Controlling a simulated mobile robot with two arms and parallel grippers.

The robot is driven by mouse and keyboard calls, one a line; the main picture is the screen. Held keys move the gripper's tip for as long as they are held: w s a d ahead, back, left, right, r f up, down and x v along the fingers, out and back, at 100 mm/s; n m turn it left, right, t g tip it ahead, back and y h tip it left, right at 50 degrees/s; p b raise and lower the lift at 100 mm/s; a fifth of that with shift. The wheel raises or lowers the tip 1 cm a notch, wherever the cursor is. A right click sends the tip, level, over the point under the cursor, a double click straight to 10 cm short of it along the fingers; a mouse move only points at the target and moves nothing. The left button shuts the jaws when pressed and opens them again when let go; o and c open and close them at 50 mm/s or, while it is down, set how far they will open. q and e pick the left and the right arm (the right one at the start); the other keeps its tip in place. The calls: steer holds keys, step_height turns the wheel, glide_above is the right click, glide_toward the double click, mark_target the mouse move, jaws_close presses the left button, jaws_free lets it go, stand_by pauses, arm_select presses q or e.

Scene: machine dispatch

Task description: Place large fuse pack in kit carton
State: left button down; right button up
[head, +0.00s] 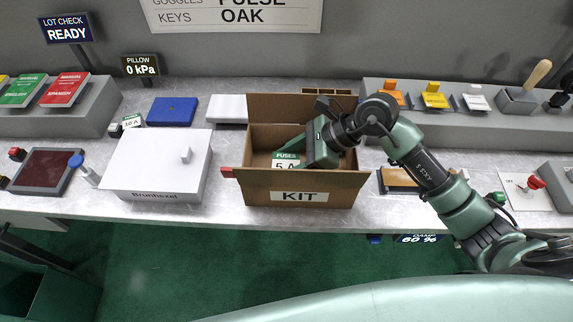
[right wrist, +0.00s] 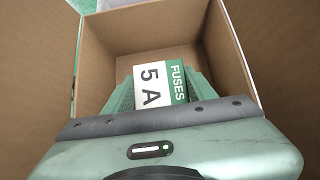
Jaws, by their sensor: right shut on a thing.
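The kit carton (head: 258,190) is an open brown box labelled KIT on the bench, its flaps up or folded out. My right gripper (head: 303,163) reaches down inside it from the right. It is shut on the large fuse pack (head: 285,161), a white and green pack marked FUSES 5 A. In the right wrist view the fuse pack (right wrist: 160,84) sits between the two green fingers, inside the carton walls (right wrist: 232,60). I cannot tell whether the pack touches the carton floor. My left gripper is not in view.
A white box marked Brunhexel (head: 150,175) stands left of the carton. A small 10 A pack (head: 131,121) lies behind it, near a blue block (head: 172,111).

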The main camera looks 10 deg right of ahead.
step_height(320, 180, down, 2)
steer(key=shift+f, duration=0.2)
steer(key=o, duration=1.5)
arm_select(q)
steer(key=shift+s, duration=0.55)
arm_select(e)
steer(key=shift+r, duration=0.1)
